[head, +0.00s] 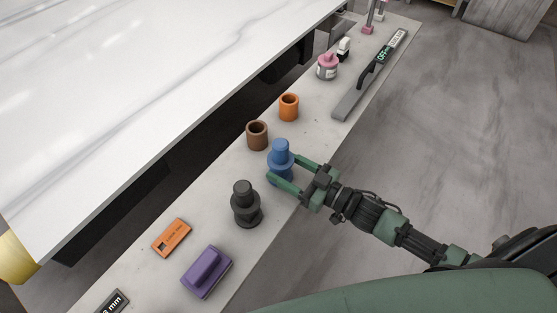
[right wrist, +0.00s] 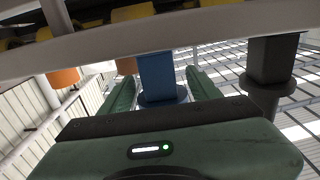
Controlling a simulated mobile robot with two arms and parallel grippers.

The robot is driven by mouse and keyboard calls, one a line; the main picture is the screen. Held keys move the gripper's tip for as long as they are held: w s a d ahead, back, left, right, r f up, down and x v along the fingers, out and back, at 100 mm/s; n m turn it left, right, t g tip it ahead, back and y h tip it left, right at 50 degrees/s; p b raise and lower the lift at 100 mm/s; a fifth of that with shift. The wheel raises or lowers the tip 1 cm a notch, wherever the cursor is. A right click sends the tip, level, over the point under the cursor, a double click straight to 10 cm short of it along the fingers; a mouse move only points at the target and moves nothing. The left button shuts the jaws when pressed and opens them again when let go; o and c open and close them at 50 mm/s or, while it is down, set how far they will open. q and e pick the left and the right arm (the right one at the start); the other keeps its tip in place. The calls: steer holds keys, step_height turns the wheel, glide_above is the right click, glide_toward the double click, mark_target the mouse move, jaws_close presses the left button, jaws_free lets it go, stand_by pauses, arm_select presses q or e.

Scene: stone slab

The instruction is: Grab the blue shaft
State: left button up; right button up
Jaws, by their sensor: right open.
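The blue shaft (head: 281,151) stands upright on the narrow grey slab in the head view. My right gripper (head: 283,170) reaches it from the right, with its green fingers open on either side of the shaft. In the right wrist view the blue shaft (right wrist: 158,78) shows between the two open fingers (right wrist: 160,92), with a visible gap on each side. I cannot tell its exact depth between them. My left gripper is not in view.
A black shaft (head: 245,203) stands close to the gripper's near side. A brown ring (head: 257,135) and an orange ring (head: 289,107) stand beyond. An orange block (head: 171,238) and a purple block (head: 206,271) lie nearer. A white marble slab (head: 150,90) lies left.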

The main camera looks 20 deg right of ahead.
mark_target(270, 159)
steer(key=x, duration=0.4)
steer(key=shift+w+a, duration=0.2)
steer(key=shift+w, duration=0.05)
steer(key=shift+f, duration=0.1)
jaws_close()
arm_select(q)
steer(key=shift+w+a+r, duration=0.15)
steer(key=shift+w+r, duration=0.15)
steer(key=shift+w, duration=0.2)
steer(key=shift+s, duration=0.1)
arm_select(e)
steer(key=shift+r, duration=0.2)
